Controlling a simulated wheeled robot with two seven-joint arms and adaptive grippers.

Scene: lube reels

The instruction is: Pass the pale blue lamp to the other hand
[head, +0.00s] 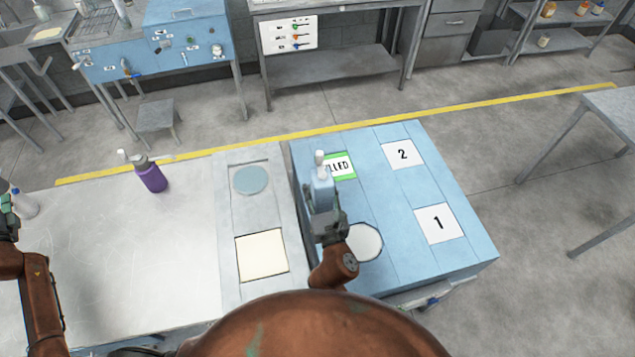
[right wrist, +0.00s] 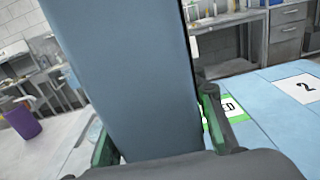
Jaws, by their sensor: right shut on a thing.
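The pale blue lamp (head: 321,190) is upright in my right gripper (head: 326,222), above the blue cabinet top, with a whitish tip at its upper end. In the right wrist view the lamp (right wrist: 128,75) is a broad blue-grey block between the green-padded fingers (right wrist: 155,135), which are shut on it. My left gripper (head: 8,228) is at the left edge of the head view, far from the lamp. It is partly cut off, and its jaw opening cannot be made out.
A purple bottle (head: 151,177) stands on the grey table (head: 120,260), and a pale bottle (head: 24,205) stands near my left gripper. The blue cabinet (head: 390,200) bears labels "1" (head: 438,223), "2" (head: 403,154) and a green-edged sign (head: 342,167). The table's middle is clear.

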